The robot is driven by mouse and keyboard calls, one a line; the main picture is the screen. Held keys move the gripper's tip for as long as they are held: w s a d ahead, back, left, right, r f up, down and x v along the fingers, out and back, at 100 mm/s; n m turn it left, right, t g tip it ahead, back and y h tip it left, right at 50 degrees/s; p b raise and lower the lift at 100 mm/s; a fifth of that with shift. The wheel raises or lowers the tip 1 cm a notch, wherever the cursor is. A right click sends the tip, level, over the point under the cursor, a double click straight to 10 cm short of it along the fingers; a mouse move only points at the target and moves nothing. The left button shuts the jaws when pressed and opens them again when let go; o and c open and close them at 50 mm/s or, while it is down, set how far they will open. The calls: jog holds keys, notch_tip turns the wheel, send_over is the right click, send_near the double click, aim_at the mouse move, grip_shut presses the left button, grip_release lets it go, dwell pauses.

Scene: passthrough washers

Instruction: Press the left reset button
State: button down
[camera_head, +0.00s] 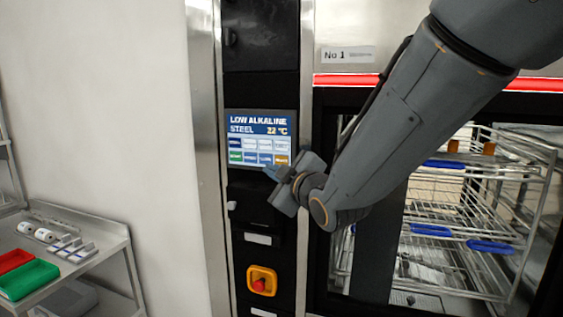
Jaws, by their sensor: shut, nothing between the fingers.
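A dark control panel (247,85) runs down the washer front. It carries a lit screen (258,125) reading "LOW ALKALINE STEEL" and "22 °C". Two rows of small tiles fill the lower screen, including a green tile (236,157) at lower left and an orange tile (281,159) at lower right. The tile labels are too small to read. My gripper (271,173) is shut and empty, its tips by the screen's lower right edge. I cannot tell whether they touch the panel. No button legibly marked reset shows.
A red knob on a yellow plate (261,281) sits lower on the panel. Right of it, a glass washer door (375,250) shows wire racks (455,215) with blue parts. A steel shelf (95,235) with red and green trays stands at left. My arm crosses the upper right.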

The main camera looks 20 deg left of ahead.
aim_at(275, 161)
jog(key=shift+w+b, duration=0.35)
jog(key=shift+w, duration=2.6)
jog(key=shift+w+b, duration=0.3)
jog(key=shift+w, duration=0.1)
jog(key=shift+w, duration=0.35)
jog(key=shift+s, duration=0.2)
dwell(0.4)
jog(key=shift+s+b, duration=0.4)
jog(key=shift+s, duration=0.15)
jog(key=shift+s+b, duration=0.35)
jog(key=shift+s, duration=2.15)
